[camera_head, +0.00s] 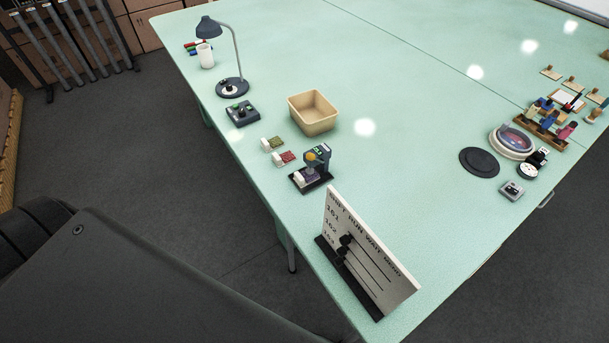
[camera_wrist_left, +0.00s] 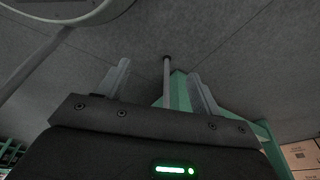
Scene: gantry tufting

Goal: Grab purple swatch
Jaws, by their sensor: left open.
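A small purple swatch (camera_head: 306,177) with a white end sits at the base of a dark grey device with an orange knob (camera_head: 317,162), near the table's front-left edge in the head view. The device hides part of it. My left gripper (camera_wrist_left: 160,85) is open and empty in the left wrist view. Its two fingers stand wide apart, with grey floor and a table leg beyond them. Neither gripper shows in the head view, and the swatch does not show in the left wrist view.
A green swatch (camera_head: 272,144) and a red swatch (camera_head: 286,158) lie just behind the device. A beige bin (camera_head: 313,113) stands behind them. A white board with dark sliders (camera_head: 368,255) stands in front. The pale green table's (camera_head: 410,90) middle is clear.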

